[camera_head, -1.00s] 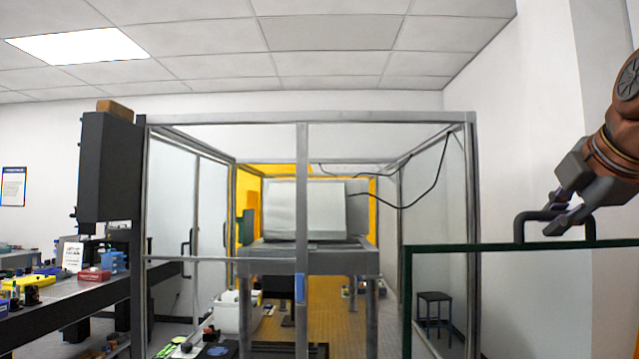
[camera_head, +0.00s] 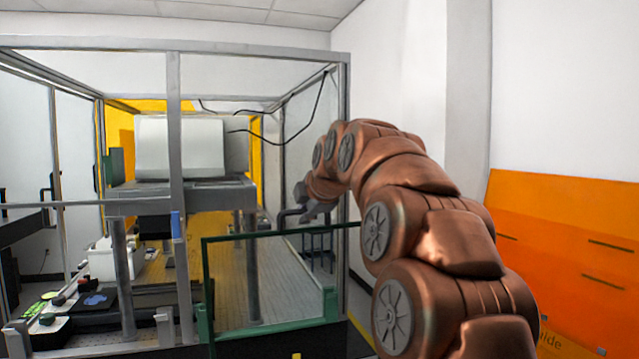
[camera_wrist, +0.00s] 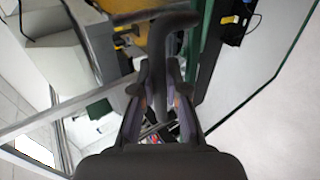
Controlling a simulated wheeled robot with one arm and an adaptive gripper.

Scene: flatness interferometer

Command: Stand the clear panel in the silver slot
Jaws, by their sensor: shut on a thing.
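The clear panel (camera_head: 265,285) hangs upright, a see-through sheet with a dark green edge and a dark handle (camera_head: 288,217) on top. My gripper (camera_head: 312,210) is shut on that handle. In the wrist view my gripper's fingers (camera_wrist: 161,92) close around the dark handle bar (camera_wrist: 166,62), with the panel's clear sheet (camera_wrist: 255,85) to the right. Low at the left, a grey post (camera_head: 165,328) and another grey post (camera_head: 15,338) may be the ends of the silver slot; its groove is not visible. The panel's lower edge is unclear.
A green post (camera_head: 330,304) and another green post (camera_head: 205,326) stand low near the panel. A grey metal frame (camera_head: 174,140) encloses a table bearing a white box (camera_head: 180,147). An orange panel (camera_head: 565,260) leans at the right wall.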

